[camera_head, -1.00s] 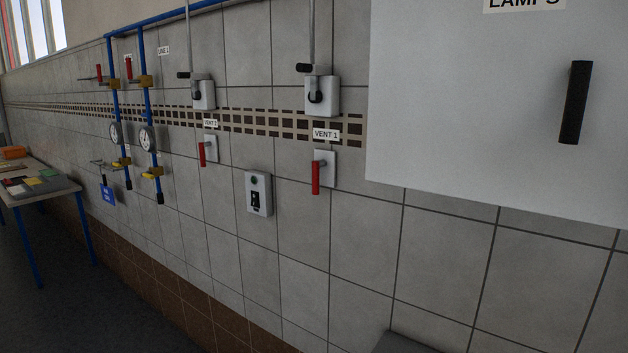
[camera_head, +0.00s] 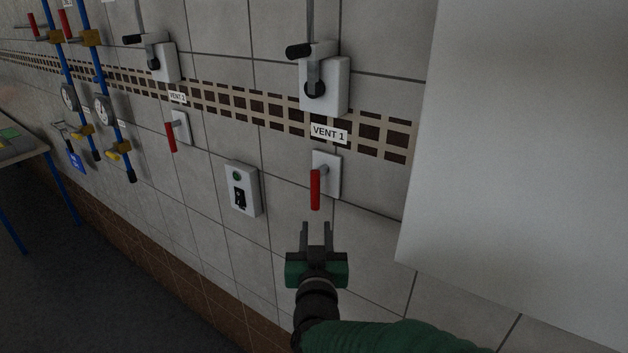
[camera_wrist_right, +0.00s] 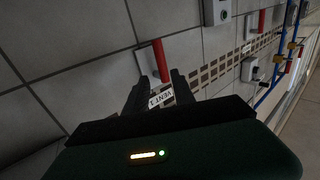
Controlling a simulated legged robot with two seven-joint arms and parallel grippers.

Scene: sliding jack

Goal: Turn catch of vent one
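The catch of vent one is a red handle (camera_head: 316,189) hanging down from a white wall plate (camera_head: 331,172), under the label "VENT 1" (camera_head: 329,134). My right gripper (camera_head: 317,228) is just below the red handle in the head view, open and empty, fingers pointing up toward it. In the right wrist view the red handle (camera_wrist_right: 160,61) lies ahead of the two open fingers (camera_wrist_right: 157,88), apart from them as far as I can tell. The vent one crank box (camera_head: 326,86) with its black-gripped lever is above the label. My left gripper is not in view.
A large white cabinet (camera_head: 500,150) juts out at the right, close to the arm. Left of the catch are a switch box (camera_head: 242,190), a second red catch (camera_head: 170,137), and blue pipes with gauges (camera_head: 102,108). The wall below is clear.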

